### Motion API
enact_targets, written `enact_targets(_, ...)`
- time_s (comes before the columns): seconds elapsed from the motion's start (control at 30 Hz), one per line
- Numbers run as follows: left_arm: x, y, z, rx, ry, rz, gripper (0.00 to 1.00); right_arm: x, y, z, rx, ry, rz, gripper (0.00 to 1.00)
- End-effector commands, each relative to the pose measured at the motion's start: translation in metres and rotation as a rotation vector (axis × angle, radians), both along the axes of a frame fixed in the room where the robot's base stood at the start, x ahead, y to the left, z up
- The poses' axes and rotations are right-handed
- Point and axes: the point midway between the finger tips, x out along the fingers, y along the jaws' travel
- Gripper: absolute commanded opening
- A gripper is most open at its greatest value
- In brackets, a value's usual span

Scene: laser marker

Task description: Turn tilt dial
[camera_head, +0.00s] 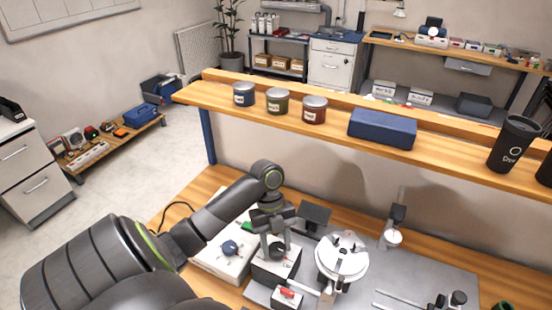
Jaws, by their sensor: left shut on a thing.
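The laser marker sits on a grey plate (430,268) on the wooden bench. My left gripper (277,247) points down at a dark round dial (278,251) on top of a small white-and-black box (290,262). It is shut on what looks like this dial; the fingertips partly hide it. I cannot read any label or mark on the dial. A blue knob (230,248) stands on the white unit to the left. A red switch (288,292) is on a small box in front. My right gripper does not show.
A white round chuck (342,256) stands right of the dial, with a small post (393,230) beyond it. A raised wooden shelf (330,130) crosses behind, holding several cans, a blue case (382,128) and a black tumbler (512,143).

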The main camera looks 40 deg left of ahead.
Motion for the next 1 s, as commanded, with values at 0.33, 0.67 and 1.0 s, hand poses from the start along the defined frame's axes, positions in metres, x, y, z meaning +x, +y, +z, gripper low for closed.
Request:
enact_targets(0.33,-0.001,0.000,-0.001,-0.002,0.002,0.000,0.55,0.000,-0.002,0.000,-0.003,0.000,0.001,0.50)
enact_targets(0.67,0.000,0.000,0.000,-0.001,0.000,0.000,0.65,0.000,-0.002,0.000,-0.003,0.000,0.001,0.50)
enact_targets(1.0,0.007,0.015,0.043,0.002,0.000,0.001,0.65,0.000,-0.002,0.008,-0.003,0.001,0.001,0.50)
